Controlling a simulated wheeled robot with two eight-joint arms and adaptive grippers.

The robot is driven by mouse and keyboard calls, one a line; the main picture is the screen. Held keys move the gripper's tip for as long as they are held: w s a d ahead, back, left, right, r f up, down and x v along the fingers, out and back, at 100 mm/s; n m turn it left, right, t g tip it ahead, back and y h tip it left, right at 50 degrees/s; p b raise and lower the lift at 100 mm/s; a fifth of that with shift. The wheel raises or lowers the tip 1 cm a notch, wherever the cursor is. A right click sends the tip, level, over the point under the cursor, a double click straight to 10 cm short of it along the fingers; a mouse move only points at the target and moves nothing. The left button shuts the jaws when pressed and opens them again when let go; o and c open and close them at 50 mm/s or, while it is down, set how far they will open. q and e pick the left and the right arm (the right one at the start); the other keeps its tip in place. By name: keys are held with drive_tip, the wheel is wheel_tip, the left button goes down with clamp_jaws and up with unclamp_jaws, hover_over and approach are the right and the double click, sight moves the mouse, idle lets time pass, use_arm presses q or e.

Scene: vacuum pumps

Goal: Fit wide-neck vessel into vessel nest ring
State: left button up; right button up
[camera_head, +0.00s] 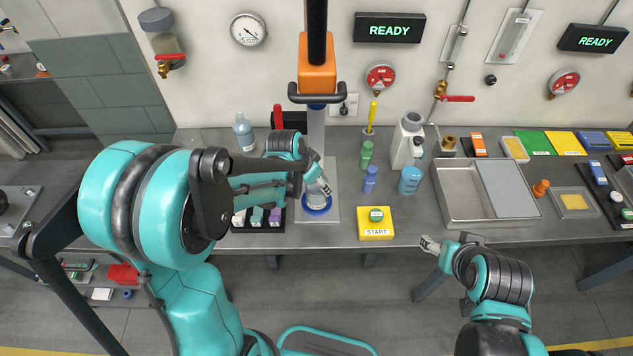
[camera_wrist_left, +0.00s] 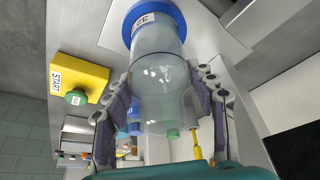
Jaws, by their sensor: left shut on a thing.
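The wide-neck vessel (camera_wrist_left: 158,75) is clear and stands between the fingers of my left gripper (camera_wrist_left: 160,105), which is shut on it from both sides. In the head view the vessel (camera_head: 316,195) is partly hidden by my left gripper (camera_head: 321,186). The blue nest ring (camera_wrist_left: 143,18), labelled 32, is around or directly at the vessel's lower end; I cannot tell how deep it sits. In the head view the ring (camera_head: 317,209) lies on the pale plate of the stand. My right gripper (camera_head: 428,244) is empty in front of the bench; its finger opening is unclear.
A yellow START button box (camera_head: 375,231) stands right of the ring. A black rack (camera_head: 240,222) with coloured pieces is to the left. The stand's column and orange head (camera_head: 317,75) rise behind. A metal tray (camera_head: 455,205) and several bottles are further right.

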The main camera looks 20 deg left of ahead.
use_arm(q)
drive_tip(key=shift+f, duration=0.15)
drive_tip(key=o, duration=1.5)
drive_tip(key=v, duration=1.2)
drive_tip(key=shift+s, duration=0.1)
drive_tip(key=s+f+n+t+b, duration=0.1)
drive_tip(key=s+f+n+b, duration=0.1)
drive_tip(key=s+b, duration=0.1)
drive_tip(key=s+f+n+t+y+b, duration=0.1)
drive_tip(key=s+f+n+b, duration=0.1)
drive_tip(key=s, duration=0.3)
drive_tip(key=s+f+n+t+y+b, duration=0.1)
drive_tip(key=s+f+b, duration=0.3)
drive_tip(key=s, duration=0.1)
drive_tip(key=shift+a+n, duration=0.3)
drive_tip(key=shift+n, duration=0.1)
